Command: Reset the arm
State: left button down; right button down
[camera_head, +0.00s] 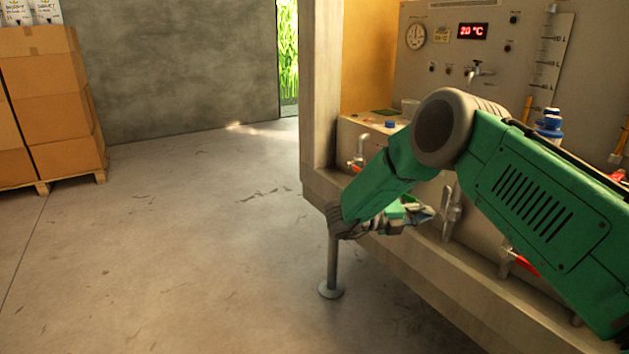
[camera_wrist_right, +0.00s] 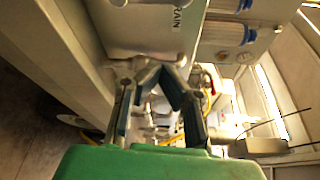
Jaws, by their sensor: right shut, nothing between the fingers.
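My green right arm comes in from the right in the head view and bends at a grey joint. Its gripper (camera_head: 425,215) is beside the front edge of the press trailer (camera_head: 318,100), partly hidden by my own forearm. In the right wrist view the dark fingers of the right gripper (camera_wrist_right: 154,76) come together, with nothing held between them. The trailer's side with a "DRAIN" label (camera_wrist_right: 182,18) is beyond the fingertips in that view. My left gripper is not in view.
Stacked cardboard boxes (camera_head: 62,108) stand on a pallet at left. The concrete floor (camera_head: 190,250) between is clear.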

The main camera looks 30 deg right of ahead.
jog(key=s+a+f+n+t+y, duration=0.1)
jog(key=a+f+n+t+y, duration=0.3)
jog(key=a+f+n+t, duration=0.65)
jog(key=s+a+f+n+t+y, duration=0.1)
jog(key=a+f+n+t+y, duration=0.45)
jog(key=n, duration=0.95)
jog(key=s+a+f+n+g+y, duration=0.25)
jog(key=s+f+n, duration=0.25)
jog(key=s, duration=0.3)
jog(key=s+a+f+n+g+y, duration=0.25)
jog(key=s+f+n+g, duration=0.2)
jog(key=s, duration=0.25)
jog(key=s+a+n+g+y, duration=0.1)
jog(key=s+a+n+g, duration=0.1)
jog(key=s, duration=0.6)
jog(key=s+a+n+g+y, duration=0.1)
jog(key=s+n, duration=0.3)
jog(key=s, duration=0.4)
jog(key=shift+s+a+n+g, duration=0.15)
jog(key=shift+a+n+g, duration=0.15)
jog(key=shift+a+g, duration=0.4)
